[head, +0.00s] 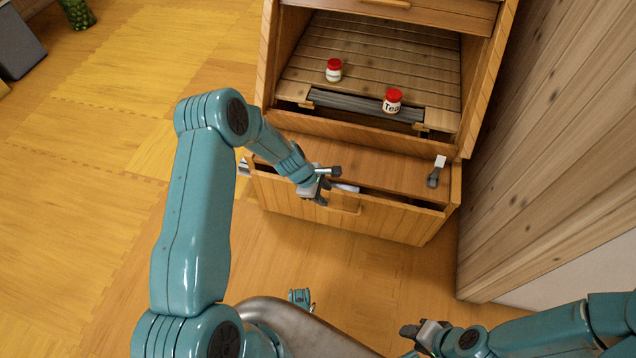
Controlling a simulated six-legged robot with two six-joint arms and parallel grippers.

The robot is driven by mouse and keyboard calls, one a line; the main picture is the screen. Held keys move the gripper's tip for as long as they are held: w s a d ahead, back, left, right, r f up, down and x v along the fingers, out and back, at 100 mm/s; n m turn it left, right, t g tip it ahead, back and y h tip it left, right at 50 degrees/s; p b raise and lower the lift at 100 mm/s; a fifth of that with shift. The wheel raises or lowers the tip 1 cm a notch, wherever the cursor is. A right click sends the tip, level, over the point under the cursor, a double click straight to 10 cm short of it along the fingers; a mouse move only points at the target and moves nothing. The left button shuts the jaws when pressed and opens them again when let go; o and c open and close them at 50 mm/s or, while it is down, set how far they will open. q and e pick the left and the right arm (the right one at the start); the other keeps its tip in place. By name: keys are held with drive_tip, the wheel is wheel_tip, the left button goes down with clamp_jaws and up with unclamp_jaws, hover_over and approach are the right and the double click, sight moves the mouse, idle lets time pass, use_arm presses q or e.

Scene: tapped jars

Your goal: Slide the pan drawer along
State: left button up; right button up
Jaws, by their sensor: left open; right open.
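The wooden pan drawer (388,222) is the low drawer at the bottom of the cabinet. It stands partly out, with a narrow dark gap behind its front. A small wooden handle (345,203) is on its front. My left gripper (328,186) is open at the drawer's top front edge, just left of and above the handle; I cannot tell whether it touches the wood. My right gripper (407,341) is open and empty low in the view, well in front of the drawer. Most of the drawer's inside is hidden.
Two red-lidded jars, a plain one (334,72) and one marked Tea (393,103), stand on the slatted shelf (375,58) above. A white and grey fitting (436,172) is at the drawer's right. A plank wall (540,150) closes the right side.

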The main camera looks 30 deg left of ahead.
use_arm(q)
drive_tip(key=shift+p+v, duration=0.4)
drive_tip(key=shift+v, duration=1.55)
